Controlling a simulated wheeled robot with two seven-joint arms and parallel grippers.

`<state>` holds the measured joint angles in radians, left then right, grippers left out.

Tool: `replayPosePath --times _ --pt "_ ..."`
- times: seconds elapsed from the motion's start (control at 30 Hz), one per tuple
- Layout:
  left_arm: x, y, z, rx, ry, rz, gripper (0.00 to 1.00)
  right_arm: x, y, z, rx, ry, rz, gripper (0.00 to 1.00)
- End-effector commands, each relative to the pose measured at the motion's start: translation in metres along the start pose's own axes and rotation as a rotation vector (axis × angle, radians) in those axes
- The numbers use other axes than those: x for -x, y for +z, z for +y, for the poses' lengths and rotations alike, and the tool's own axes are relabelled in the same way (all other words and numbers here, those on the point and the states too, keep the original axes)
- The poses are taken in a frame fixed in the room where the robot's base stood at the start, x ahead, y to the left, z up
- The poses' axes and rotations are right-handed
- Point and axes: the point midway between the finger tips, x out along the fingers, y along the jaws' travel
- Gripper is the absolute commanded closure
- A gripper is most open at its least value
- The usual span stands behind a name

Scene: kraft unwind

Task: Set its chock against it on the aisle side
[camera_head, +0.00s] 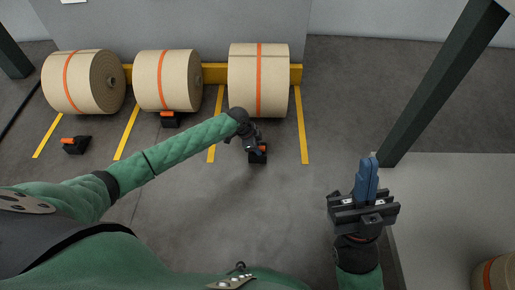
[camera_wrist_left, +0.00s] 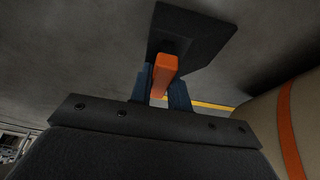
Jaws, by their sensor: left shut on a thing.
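My left gripper (camera_head: 254,147) is shut on the orange handle (camera_wrist_left: 165,75) of a black chock (camera_head: 258,158). In the left wrist view the chock's black body (camera_wrist_left: 190,38) extends beyond the blue fingers. The chock is on the near, aisle side of the right-hand kraft roll (camera_head: 245,75), with a gap between them. I cannot tell whether it touches the floor. My right gripper (camera_head: 367,175) is empty, its blue fingers together, over the floor at the right.
Two more rolls (camera_head: 83,82) (camera_head: 165,80) stand to the left along a yellow rail (camera_head: 215,73). One chock (camera_head: 171,121) sits at the middle roll; another (camera_head: 76,146) lies before the left roll. A dark post (camera_head: 440,85) stands at right. Yellow floor lines (camera_head: 301,125) mark the bays.

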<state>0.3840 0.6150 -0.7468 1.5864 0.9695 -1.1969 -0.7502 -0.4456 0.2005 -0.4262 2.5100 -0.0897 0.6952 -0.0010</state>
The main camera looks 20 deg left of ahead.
Motion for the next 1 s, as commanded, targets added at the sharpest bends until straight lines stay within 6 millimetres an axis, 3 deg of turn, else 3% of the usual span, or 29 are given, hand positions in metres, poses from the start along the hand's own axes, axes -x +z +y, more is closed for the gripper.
replayPosePath --times 0.63,0.67,0.77,1.0 --pt "0.0006 -0.0005 -0.0038 0.0 -0.001 0.001 1.0 -0.0026 -0.0001 0.0006 0.002 -0.003 0.007 1.0" --pt "0.0006 -0.0005 -0.0038 0.0 -0.001 0.001 0.76 -0.0023 -0.0001 0.0006 0.002 -0.002 0.006 1.0" --pt "0.0005 -0.0004 -0.0037 0.0 0.0 0.001 0.56 -0.0014 -0.0001 0.0003 0.001 -0.001 0.004 1.0" --pt "-0.0004 0.0003 -0.0031 0.0 0.001 0.0 0.56 0.0003 -0.0001 -0.0001 0.0 0.0 -0.001 1.0"
